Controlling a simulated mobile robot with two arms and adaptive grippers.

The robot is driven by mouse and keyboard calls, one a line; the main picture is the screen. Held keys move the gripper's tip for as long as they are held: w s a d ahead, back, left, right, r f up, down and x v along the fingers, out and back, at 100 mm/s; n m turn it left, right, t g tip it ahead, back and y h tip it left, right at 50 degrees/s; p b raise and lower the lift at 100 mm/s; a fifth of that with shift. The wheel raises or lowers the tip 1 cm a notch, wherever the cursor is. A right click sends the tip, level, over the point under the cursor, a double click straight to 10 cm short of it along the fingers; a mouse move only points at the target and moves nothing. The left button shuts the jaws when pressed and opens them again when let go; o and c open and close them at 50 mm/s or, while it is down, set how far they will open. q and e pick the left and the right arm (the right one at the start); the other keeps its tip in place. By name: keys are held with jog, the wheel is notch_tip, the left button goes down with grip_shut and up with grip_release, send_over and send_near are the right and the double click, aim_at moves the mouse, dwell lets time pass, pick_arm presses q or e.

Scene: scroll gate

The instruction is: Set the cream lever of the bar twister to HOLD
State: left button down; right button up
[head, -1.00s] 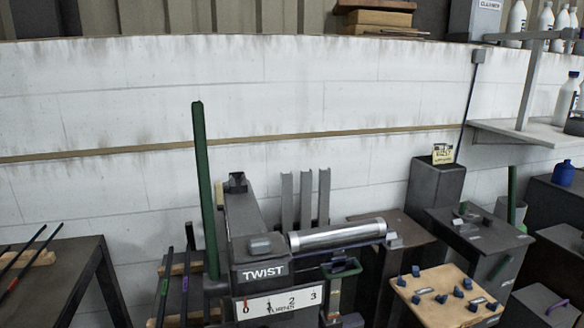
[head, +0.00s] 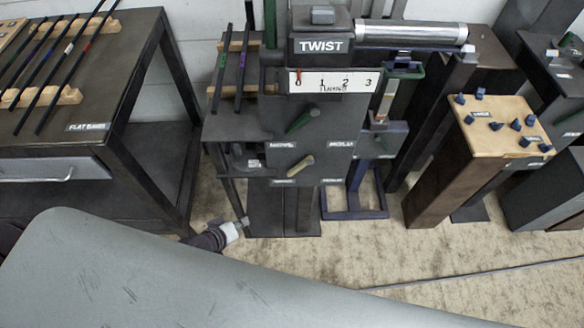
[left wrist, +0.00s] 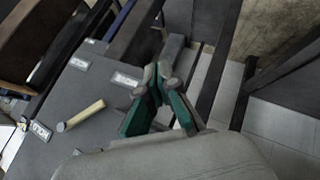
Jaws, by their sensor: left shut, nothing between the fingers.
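The bar twister (head: 306,128) is a dark upright machine with a TWIST sign and a white 0-to-3 scale. Its cream lever (head: 296,166) sits low on the front face and tilts up to the right, below a green lever (head: 303,119). My left gripper (head: 245,222) is low, left of the machine's lower front, apart from the cream lever. In the left wrist view the cream lever (left wrist: 84,114) lies left of my gripper (left wrist: 160,72), whose green-padded fingers are shut and empty. My right gripper is out of view.
A dark table (head: 50,118) with several rods on wooden blocks stands at left. A pedestal (head: 455,170) with a wooden top and blue knobs stands at right. A blue floor frame (head: 355,214) stands right of the machine's foot. Clear floor lies in front.

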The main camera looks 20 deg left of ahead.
aim_at(300, 167)
pick_arm(q)
jog(key=w+d+r+n+t+h, duration=0.1)
jog(key=w+r+t, duration=0.15)
jog(key=r, duration=0.55)
jog(key=w+d+r+n+t+h, duration=0.15)
jog(key=w+r, duration=0.25)
jog(key=r, duration=0.4)
jog(key=shift+m+g, duration=0.3)
jog(key=shift+m, duration=0.15)
jog(key=x, duration=0.9)
jog(key=shift+w+d+f, duration=0.2)
jog(key=shift+d+f, duration=0.05)
jog(key=shift+d, duration=0.1)
jog(key=shift+w+d+f, duration=0.25)
jog(key=shift+d+f, duration=0.55)
jog(key=shift+d, duration=0.15)
jog(key=shift+w+d+f+b, duration=0.15)
jog(key=shift+d+f+b, duration=0.2)
jog(key=shift+d, duration=0.2)
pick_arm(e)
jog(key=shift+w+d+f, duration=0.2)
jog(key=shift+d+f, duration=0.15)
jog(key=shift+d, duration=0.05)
pick_arm(q)
jog(key=shift+d+f, duration=0.1)
jog(key=shift+f, duration=0.05)
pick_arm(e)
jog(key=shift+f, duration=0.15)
